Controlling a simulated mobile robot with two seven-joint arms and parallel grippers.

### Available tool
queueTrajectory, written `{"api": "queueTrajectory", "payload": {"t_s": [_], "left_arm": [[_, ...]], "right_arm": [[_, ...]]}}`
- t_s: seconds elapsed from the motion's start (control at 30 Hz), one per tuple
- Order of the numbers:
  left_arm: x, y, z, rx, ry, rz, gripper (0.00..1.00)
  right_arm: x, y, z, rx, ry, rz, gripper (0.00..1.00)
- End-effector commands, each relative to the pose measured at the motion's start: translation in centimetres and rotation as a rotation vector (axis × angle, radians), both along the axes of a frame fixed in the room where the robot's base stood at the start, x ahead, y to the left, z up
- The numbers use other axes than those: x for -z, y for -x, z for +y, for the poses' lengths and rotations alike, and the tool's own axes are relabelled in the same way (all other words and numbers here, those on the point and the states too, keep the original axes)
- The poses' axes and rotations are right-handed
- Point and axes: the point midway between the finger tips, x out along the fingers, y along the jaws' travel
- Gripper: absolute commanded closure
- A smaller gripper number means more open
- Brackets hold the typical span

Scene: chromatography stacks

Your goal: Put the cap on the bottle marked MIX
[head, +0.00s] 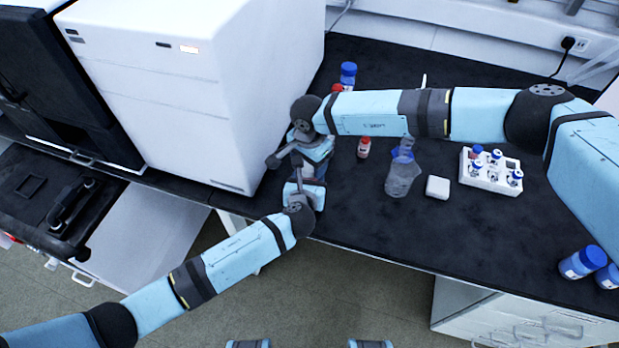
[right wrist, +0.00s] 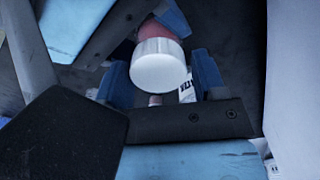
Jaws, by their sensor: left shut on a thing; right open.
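My left gripper (head: 303,180) and my right gripper (head: 298,155) meet in the head view at the bench's front edge, beside the white instrument. In the right wrist view a red piece with a white round end (right wrist: 158,70) sits at my left gripper's finger, which is shut on it. I cannot tell whether it is the cap or part of a bottle. My right gripper's blue pads (right wrist: 160,78) stand apart on either side of the white end. Behind it shows a white label (right wrist: 186,90) with dark letters that look like an upside-down MIX; most of its bottle is hidden.
A small red-capped bottle (head: 363,148), a clear vessel (head: 401,178) and a white block (head: 437,187) stand right of the grippers. A white rack (head: 493,183) holds blue-capped vials. Blue-capped bottles (head: 583,263) stand at right. The white instrument (head: 215,80) closes off the left.

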Motion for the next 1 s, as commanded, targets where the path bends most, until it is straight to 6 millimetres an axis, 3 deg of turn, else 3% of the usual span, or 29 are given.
{"api": "queueTrajectory", "payload": {"t_s": [0.13, 0.3, 0.43, 0.67, 0.93, 0.97, 1.0], "left_arm": [[0.0, -0.01, 0.01, 0.0, 0.0, 0.0, 1.0], [-0.01, 0.0, -0.02, 0.0, 0.0, 0.0, 1.0], [-0.01, 0.03, -0.05, 0.001, 0.0, 0.0, 1.0], [-0.02, 0.06, -0.1, 0.002, 0.001, 0.0, 1.0], [-0.02, 0.09, -0.15, 0.003, 0.001, 0.0, 1.0], [-0.02, 0.09, -0.16, 0.003, 0.001, 0.0, 1.0], [-0.02, 0.09, -0.15, 0.003, 0.001, 0.0, 1.0]], "right_arm": [[-0.01, 0.0, 0.0, 0.0, 0.0, 0.0, 0.36], [-0.03, -0.01, 0.0, 0.0, 0.0, 0.0, 0.74], [-0.03, -0.01, 0.02, 0.03, -0.001, -0.001, 0.74], [-0.02, -0.02, 0.01, 0.263, -0.001, 0.0, 0.74], [-0.06, -0.08, 0.01, 0.281, -0.002, -0.001, 0.74], [-0.07, -0.08, 0.01, 0.28, -0.002, -0.001, 0.44], [-0.07, -0.08, 0.01, 0.28, -0.002, -0.002, 0.34]]}}
